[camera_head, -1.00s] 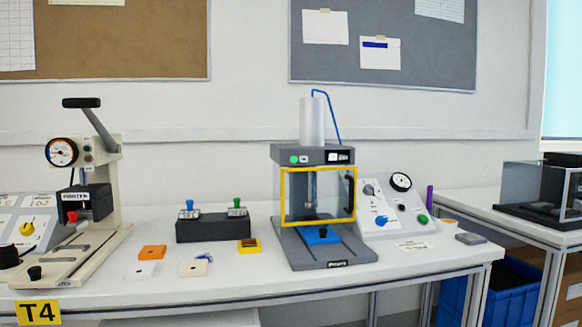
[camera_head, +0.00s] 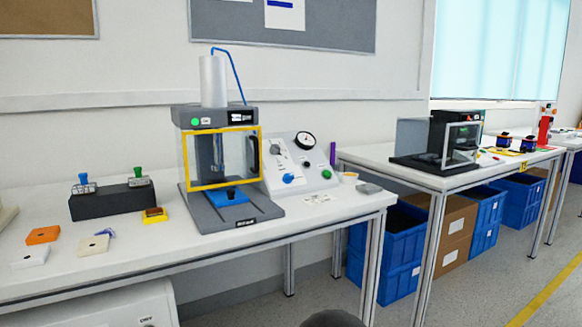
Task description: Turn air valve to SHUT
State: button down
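A grey-white sloped control panel (camera_head: 312,165) stands on the bench, just right of the press with the yellow-framed guard (camera_head: 222,158). On it are a blue rotary knob (camera_head: 289,178) low on the left, a dark knob (camera_head: 281,149) above it, a round pressure gauge (camera_head: 306,141) and a green button (camera_head: 326,174). The blue knob looks like the air valve, but its labels and exact pointer direction are too small to read.
A purple upright object (camera_head: 333,153) and a grey block (camera_head: 368,188) are by the panel. A black fixture with colored clamps (camera_head: 113,202) and small parts lie left of the press. Blue crates (camera_head: 400,235) sit beneath the tables. Open floor (camera_head: 470,275) lies front right.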

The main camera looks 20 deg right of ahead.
aim_at(287, 178)
jog(key=z, duration=1.05)
jog(key=i, duration=0.35)
jog(key=u, duration=1.15)
